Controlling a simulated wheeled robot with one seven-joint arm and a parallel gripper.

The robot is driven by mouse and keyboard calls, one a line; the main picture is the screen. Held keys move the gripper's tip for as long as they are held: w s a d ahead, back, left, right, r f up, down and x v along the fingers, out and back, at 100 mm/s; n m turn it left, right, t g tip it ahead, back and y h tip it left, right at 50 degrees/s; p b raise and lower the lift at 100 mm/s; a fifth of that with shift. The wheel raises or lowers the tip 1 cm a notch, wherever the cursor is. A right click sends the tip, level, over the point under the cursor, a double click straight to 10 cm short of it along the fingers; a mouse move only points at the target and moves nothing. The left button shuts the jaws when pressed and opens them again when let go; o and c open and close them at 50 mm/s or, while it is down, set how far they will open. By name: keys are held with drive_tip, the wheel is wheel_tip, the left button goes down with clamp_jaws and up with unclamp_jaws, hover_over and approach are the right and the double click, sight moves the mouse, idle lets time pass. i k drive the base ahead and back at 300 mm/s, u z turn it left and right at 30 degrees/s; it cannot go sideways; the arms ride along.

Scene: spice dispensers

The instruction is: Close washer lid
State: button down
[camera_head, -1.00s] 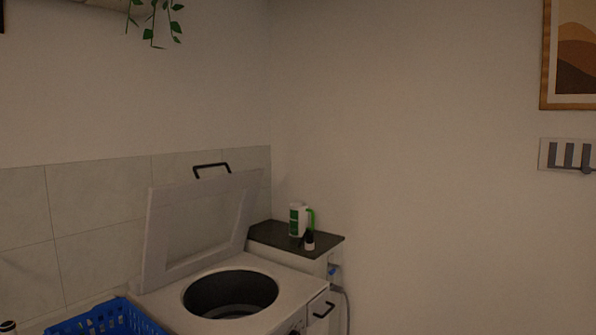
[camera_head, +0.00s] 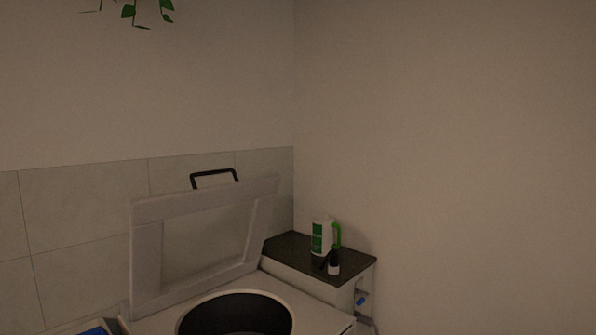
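The washer (camera_head: 305,305) stands at the bottom centre of the head view, its round dark drum opening (camera_head: 236,318) showing and cut off by the lower edge. Its white framed lid (camera_head: 147,250) is open, standing up and leaning back toward the tiled wall. A black handle (camera_head: 214,173) sits on the lid's top edge. My gripper is not in view, so its place relative to the lid cannot be seen.
A dark-topped counter (camera_head: 295,248) stands right of the washer, with a white and green bottle (camera_head: 320,238) and a small dark bottle (camera_head: 333,262). A blue basket (camera_head: 92,328) edges in at bottom left. A plant (camera_head: 147,12) hangs above.

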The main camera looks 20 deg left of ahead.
sight(148, 215)
drive_tip(key=u, duration=0.35)
drive_tip(key=i, duration=1.05)
drive_tip(key=u, duration=1.45)
drive_tip(key=i, duration=0.55)
drive_tip(key=u, duration=0.55)
